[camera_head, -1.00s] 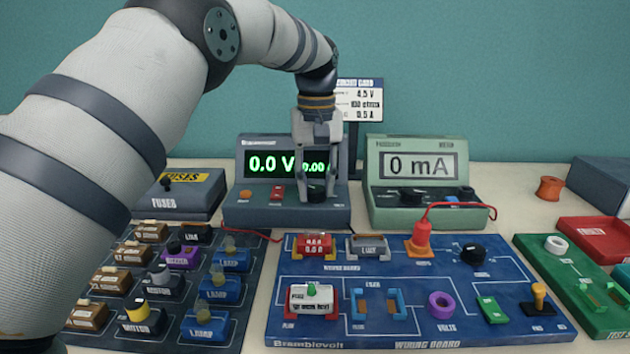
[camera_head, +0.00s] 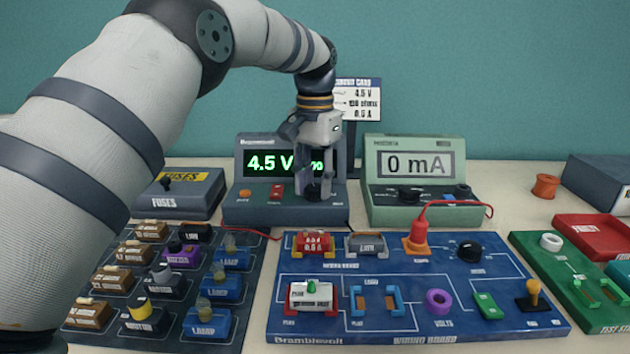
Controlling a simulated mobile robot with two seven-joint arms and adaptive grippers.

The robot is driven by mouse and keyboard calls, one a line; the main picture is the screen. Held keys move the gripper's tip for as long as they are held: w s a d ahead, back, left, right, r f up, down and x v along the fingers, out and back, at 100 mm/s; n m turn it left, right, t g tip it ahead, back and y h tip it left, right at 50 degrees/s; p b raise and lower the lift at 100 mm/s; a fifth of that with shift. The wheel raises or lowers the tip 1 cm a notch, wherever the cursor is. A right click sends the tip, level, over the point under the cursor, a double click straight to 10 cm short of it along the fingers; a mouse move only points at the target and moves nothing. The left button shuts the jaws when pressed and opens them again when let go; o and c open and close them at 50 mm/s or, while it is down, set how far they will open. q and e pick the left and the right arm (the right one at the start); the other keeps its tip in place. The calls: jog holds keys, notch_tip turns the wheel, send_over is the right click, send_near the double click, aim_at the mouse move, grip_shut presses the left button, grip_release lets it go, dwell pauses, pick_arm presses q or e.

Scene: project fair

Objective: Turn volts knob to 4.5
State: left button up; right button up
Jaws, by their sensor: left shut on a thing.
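The grey power supply (camera_head: 240,205) stands at the back of the table. Its green display (camera_head: 266,162) reads 4.5 V, with the right part hidden by my gripper. The dark volts knob (camera_head: 314,192) is on the right of its front panel. My left gripper (camera_head: 318,188) points down and is shut on the knob, with its fingers around it. The circuit card (camera_head: 362,100) behind shows 4.5 V and 0.5 A. My right gripper is not in view.
A green meter (camera_head: 376,201) reading 0 mA stands just right of the supply. The blue wiring board (camera_head: 280,305) lies in front, with a red plug (camera_head: 418,232) and its cable. A dark parts tray (camera_head: 245,290) and fuse box (camera_head: 178,205) are at left.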

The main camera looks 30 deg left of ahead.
aim_at(315, 187)
pick_arm(q)
jog(key=shift+s+f+m, duration=0.1)
jog(key=shift+f+m, duration=0.1)
jog(key=shift+m, duration=0.1)
jog(key=o, duration=1.2)
jog(key=shift+r, duration=0.1)
notch_tip(315, 187, up, 7)
jog(key=shift+r, duration=0.2)
